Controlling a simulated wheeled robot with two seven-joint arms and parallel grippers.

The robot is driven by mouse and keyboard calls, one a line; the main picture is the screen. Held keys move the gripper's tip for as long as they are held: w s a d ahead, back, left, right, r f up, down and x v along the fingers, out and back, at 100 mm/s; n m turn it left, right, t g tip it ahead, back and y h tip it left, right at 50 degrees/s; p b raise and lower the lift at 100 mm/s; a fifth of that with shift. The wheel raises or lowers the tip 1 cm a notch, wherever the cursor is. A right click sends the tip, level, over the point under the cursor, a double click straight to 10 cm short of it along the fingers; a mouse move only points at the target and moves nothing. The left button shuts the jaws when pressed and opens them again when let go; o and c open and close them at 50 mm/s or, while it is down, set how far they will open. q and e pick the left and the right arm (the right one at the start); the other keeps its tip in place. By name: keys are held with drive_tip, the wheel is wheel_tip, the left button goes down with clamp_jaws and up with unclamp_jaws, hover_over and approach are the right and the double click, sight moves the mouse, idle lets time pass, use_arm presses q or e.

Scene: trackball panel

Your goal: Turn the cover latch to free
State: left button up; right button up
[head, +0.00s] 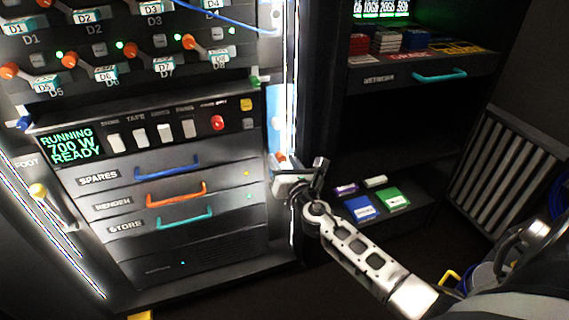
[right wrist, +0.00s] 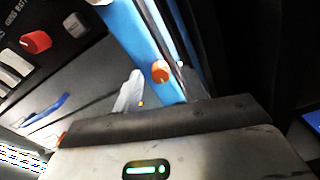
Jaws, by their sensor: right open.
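My right gripper (head: 300,180) is open beside the right edge of the equipment rack, and nothing shows between its fingers. A narrow blue strip (head: 276,108) runs down that rack edge. No label shows which part is the cover latch. My left gripper is out of view.
The rack has drawers with blue (head: 168,168), orange (head: 176,196) and teal (head: 185,218) handles, a green display (head: 70,147) and a red knob (head: 217,122). Right of it, a dark cabinet holds boxes on a low shelf (head: 420,215). A slatted panel (head: 505,165) stands further right.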

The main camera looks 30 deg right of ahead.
clamp_jaws()
